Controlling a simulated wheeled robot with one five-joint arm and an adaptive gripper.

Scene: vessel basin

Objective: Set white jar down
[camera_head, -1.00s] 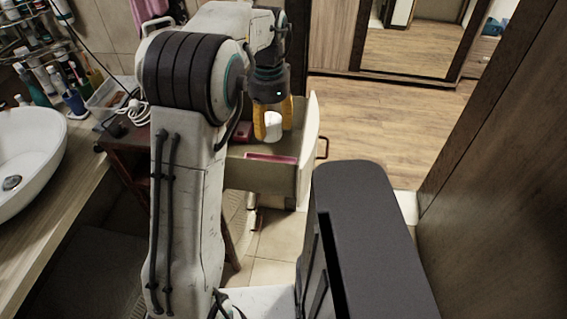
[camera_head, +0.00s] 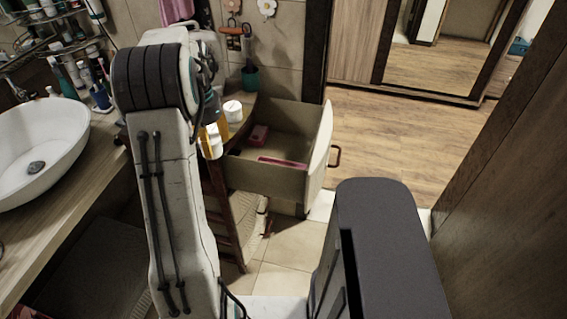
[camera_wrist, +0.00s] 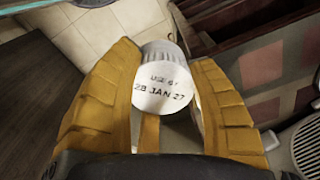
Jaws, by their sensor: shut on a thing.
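My gripper (camera_head: 211,134), with yellow fingers, is partly hidden behind my arm in the head view. It is shut on a white jar (camera_head: 214,148), which shows just below the fingers, left of the open drawer. In the wrist view the white jar (camera_wrist: 162,88) sits between the yellow fingers (camera_wrist: 165,100), its face printed "USE BY 28 JAN 27". Tiled floor shows beyond it, so the jar appears held in the air. I cannot tell its exact height.
An open drawer (camera_head: 318,150) with pinkish-red items (camera_head: 282,163) juts out to the right. A second white container (camera_head: 232,110) stands on the cabinet top behind, near a teal cup (camera_head: 250,78). A white basin (camera_head: 40,150) is at left. Tiled floor (camera_head: 290,250) is clear in front.

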